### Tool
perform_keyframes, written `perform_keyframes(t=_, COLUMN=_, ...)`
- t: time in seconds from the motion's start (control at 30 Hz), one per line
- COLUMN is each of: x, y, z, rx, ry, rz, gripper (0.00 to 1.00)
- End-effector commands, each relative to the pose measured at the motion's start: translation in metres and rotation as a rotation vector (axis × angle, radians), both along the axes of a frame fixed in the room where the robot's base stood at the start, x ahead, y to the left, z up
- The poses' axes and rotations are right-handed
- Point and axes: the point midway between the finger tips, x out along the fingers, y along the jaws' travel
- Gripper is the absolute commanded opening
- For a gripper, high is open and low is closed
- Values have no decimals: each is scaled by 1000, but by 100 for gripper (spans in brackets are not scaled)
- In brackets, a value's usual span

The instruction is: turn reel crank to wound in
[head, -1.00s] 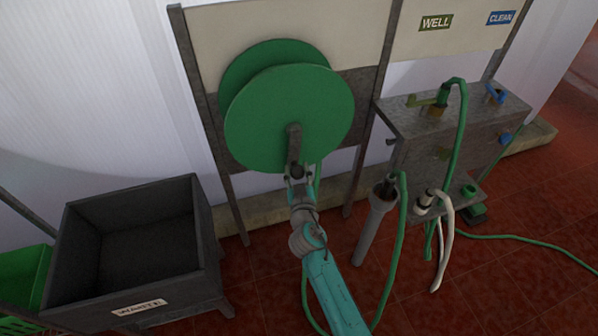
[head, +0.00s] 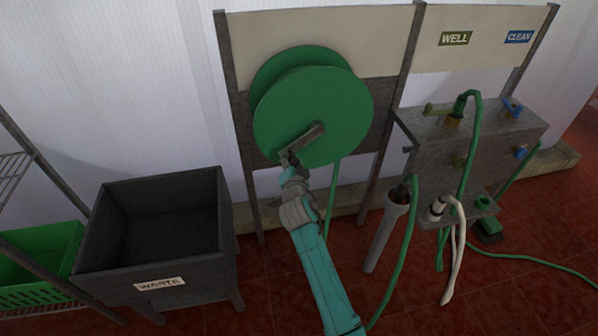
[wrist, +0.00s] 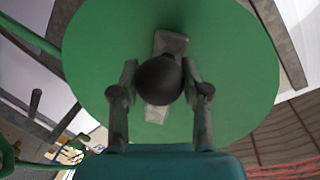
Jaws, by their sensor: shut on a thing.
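The green reel (head: 312,112) hangs on a stand against the wall, and its front disc fills much of the wrist view (wrist: 110,50). Its grey crank arm (head: 306,139) runs from near the disc's middle down to the left. The dark round crank knob (wrist: 159,79) sits between my gripper's fingers in the wrist view. My gripper (head: 287,158) is shut on the knob at the disc's lower left. In the head view the fingers mostly hide the knob. A green hose (head: 333,195) hangs down from the reel.
A dark bin labelled WASTE (head: 160,283) stands at the left, beside a green crate (head: 40,270). A metal tap box (head: 470,140) with hoses is at the right. A grey tube holder (head: 388,232) stands between the reel and the box.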

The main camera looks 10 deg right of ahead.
Motion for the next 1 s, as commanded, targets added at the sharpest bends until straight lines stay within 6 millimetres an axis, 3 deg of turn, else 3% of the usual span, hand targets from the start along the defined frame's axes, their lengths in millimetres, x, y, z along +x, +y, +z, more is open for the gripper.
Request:
perform_keyframes(t=0.5, x=9, y=18, z=53, rx=489, ry=-6, rz=1, gripper=0)
perform_keyframes(t=1.0, x=9, y=11, z=104, rx=963, ry=-5, rz=0, gripper=0)
